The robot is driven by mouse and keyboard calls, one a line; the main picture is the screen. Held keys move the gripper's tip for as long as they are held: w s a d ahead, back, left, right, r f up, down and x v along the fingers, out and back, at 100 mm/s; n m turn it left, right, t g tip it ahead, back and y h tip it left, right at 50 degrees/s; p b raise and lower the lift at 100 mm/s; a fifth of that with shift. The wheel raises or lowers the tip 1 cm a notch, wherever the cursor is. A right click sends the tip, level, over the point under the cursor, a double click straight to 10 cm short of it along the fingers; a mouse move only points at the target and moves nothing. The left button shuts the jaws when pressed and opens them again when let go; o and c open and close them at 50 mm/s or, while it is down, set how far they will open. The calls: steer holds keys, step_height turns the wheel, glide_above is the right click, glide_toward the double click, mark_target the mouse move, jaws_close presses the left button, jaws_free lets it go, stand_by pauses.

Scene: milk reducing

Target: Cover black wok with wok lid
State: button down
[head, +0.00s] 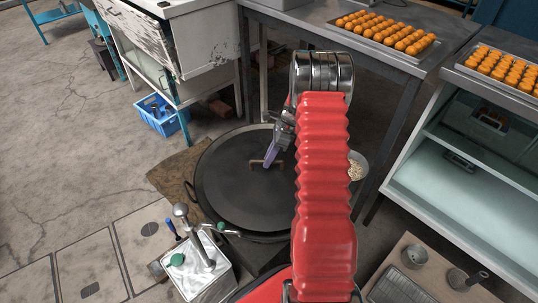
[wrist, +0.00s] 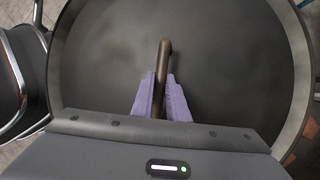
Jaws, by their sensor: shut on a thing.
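The wok lid (head: 235,195) is a large dark round disc with a brown bar handle (head: 258,164) in its middle. It lies over the black wok (head: 198,192), whose rim and side handles show around it. My gripper (head: 270,157) is shut on the lid handle with its purple fingers. In the wrist view the fingers (wrist: 161,95) flank the handle (wrist: 164,52), and the lid (wrist: 105,60) fills most of the picture inside a paler rim (wrist: 299,45). My arm hides the right part of the lid and wok. I cannot tell whether the lid fully rests on the wok.
A metal table with a tray of orange balls (head: 388,32) stands behind. A shelf unit (head: 475,145) is at right. A white box with a tap (head: 203,268) stands close to the wok's front left. A blue crate (head: 162,116) lies behind left. The left floor is clear.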

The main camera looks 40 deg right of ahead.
mark_target(269, 169)
steer(key=shift+f, duration=1.65)
steer(key=shift+f, duration=0.3)
steer(key=c, duration=1.6)
jaws_free()
steer(key=shift+f, duration=0.1)
steer(key=shift+c, duration=0.2)
steer(key=v, duration=1.4)
steer(key=shift+f, duration=0.1)
